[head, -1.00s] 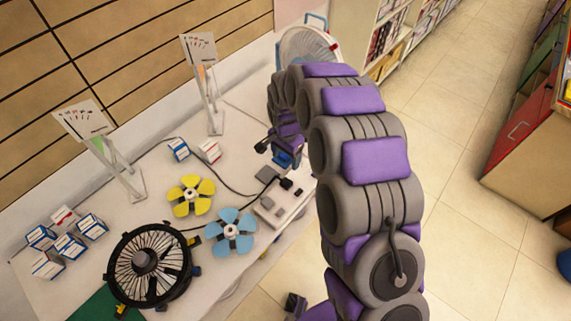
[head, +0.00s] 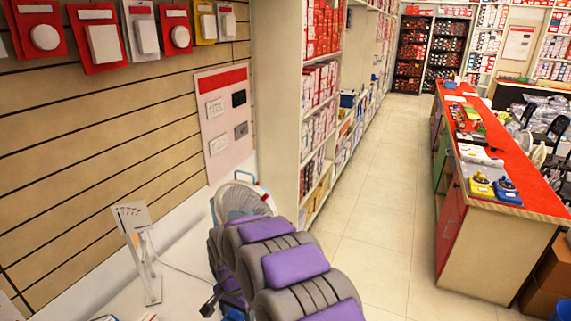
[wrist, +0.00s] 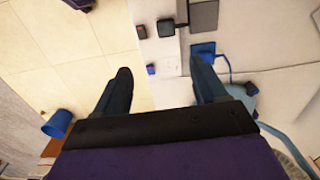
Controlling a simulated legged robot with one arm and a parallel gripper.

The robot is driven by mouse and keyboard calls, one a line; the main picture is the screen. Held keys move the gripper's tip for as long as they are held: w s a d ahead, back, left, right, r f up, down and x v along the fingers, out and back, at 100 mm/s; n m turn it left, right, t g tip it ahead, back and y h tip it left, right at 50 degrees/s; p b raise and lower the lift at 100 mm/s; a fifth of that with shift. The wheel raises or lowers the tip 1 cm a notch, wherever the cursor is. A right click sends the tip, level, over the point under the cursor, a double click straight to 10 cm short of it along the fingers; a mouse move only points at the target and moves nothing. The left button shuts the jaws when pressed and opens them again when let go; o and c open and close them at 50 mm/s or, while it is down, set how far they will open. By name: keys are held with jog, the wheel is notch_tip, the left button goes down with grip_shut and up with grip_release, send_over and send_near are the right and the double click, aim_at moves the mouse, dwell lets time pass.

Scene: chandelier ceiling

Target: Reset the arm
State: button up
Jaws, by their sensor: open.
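My gripper (wrist: 163,66) is open in the wrist view, its two dark fingers apart with nothing between them. It hangs over the edge of the white table (wrist: 256,60), with the tiled floor on the left of the picture. In the head view my grey and purple arm fills the bottom middle and reaches toward the table. The gripper's fingertips cannot be made out there.
A white fan (head: 241,200) and a card stand (head: 140,250) are on the table by the slatted wall. A tall stocked shelf (head: 318,110) stands behind. A red-topped counter (head: 497,150) is at right. The tiled aisle (head: 378,220) between is clear. A blue bin (wrist: 57,123) stands on the floor.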

jog(key=s+d+r+n, duration=0.1)
jog(key=s+d+r, duration=0.55)
jog(key=d, duration=0.25)
jog(key=s+d+r+n, duration=0.1)
jog(key=s+d+r, duration=0.4)
jog(key=d+r, duration=0.4)
jog(key=s+d+r+n, duration=0.1)
jog(key=s+d, duration=0.5)
jog(key=s, duration=0.4)
jog(key=s+d+n+g, duration=0.1)
jog(key=s+d, duration=0.4)
jog(key=s, duration=0.6)
jog(key=shift+s+d+r+g, duration=0.3)
jog(key=shift+d+r, duration=0.05)
jog(key=shift+r, duration=0.05)
